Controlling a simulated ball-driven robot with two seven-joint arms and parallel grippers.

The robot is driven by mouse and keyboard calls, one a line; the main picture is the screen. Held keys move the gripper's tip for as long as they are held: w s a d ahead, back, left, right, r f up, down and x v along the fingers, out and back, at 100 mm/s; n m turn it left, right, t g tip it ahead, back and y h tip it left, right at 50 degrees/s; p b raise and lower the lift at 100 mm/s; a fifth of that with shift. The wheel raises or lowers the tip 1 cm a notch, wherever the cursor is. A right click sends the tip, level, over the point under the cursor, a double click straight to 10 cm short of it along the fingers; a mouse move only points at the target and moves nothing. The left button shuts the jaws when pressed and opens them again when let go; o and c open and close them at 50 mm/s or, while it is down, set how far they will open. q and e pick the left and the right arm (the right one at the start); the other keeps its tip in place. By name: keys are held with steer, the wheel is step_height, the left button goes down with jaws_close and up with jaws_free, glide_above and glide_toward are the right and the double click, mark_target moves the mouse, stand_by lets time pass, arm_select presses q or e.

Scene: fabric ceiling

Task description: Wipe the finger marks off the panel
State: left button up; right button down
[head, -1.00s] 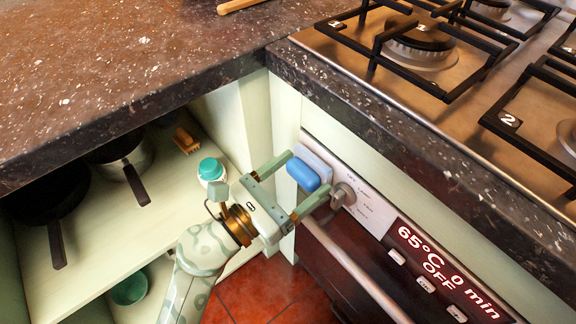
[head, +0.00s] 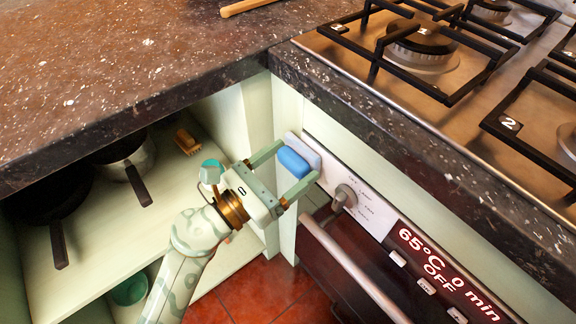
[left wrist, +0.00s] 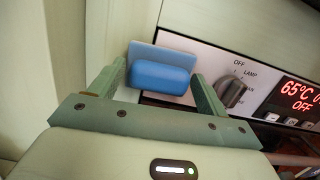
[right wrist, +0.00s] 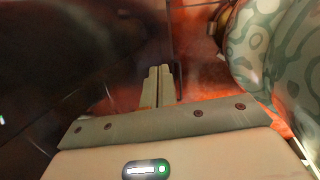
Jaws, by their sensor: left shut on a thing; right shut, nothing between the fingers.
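The panel (head: 370,205) is the white control strip on the oven front, with a grey knob (head: 345,196) and a display (head: 440,270). My left gripper (head: 296,163) is shut on a blue wiping block (head: 292,162), its two fingers on either side. The block is at the panel's left end, left of the knob; a paler flat piece shows behind it in the left wrist view (left wrist: 160,77). Whether it touches the panel is unclear. I cannot make out finger marks. My right gripper (right wrist: 158,84) is shut and empty, only in the right wrist view, above the red floor.
The oven handle (head: 350,268) runs below the panel. The stone worktop edge (head: 400,130) overhangs above it. On the left, open shelves hold pans (head: 125,160), a wooden brush (head: 187,141) and a teal-capped jar (head: 211,172), partly behind my left wrist. A gas hob (head: 450,60) is top right.

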arm_select(q)
steer(key=shift+a, duration=0.1)
steer(key=shift+r+v, duration=0.25)
steer(key=shift+v, duration=1.2)
steer(key=shift+r+v, duration=0.2)
steer(key=shift+v, duration=1.2)
steer(key=shift+s+a+f, duration=0.1)
steer(key=v, duration=0.3)
steer(key=shift+r, duration=0.3)
